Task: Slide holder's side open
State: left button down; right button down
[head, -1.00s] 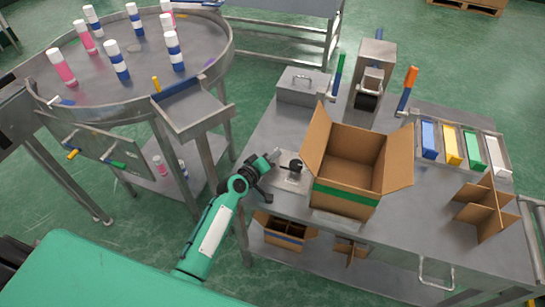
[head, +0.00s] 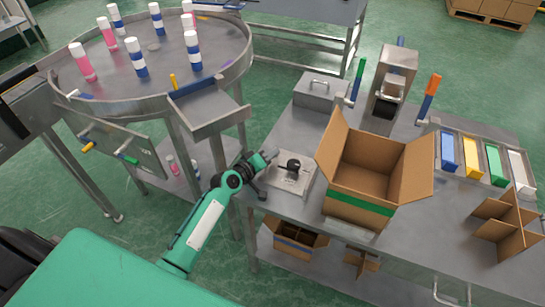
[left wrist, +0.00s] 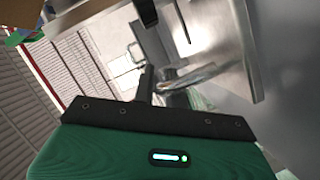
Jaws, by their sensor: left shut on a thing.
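The holder (head: 290,182) is a flat metal fixture at the left end of the metal table, just left of the open cardboard box. A black round piece (head: 293,165) stands on it. My left gripper (head: 265,159) is at the holder's left edge, shut on the holder's side. The grasped part is mostly hidden by the fingers in the head view. In the left wrist view a dark finger lies beside a curved metal piece (left wrist: 186,78); the exact contact is hard to see. My right gripper is not in view.
The cardboard box (head: 360,210) with raised flaps stands close to the holder's right. A metal chute (head: 212,120) from the round bottle table (head: 160,80) lies behind my left gripper. A lidded metal box (head: 320,90) stands at the back. Open floor lies left of the table.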

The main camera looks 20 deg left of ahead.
pick_arm(q)
jog(key=c, duration=1.5)
grip_release()
jog(key=shift+a, duration=0.25)
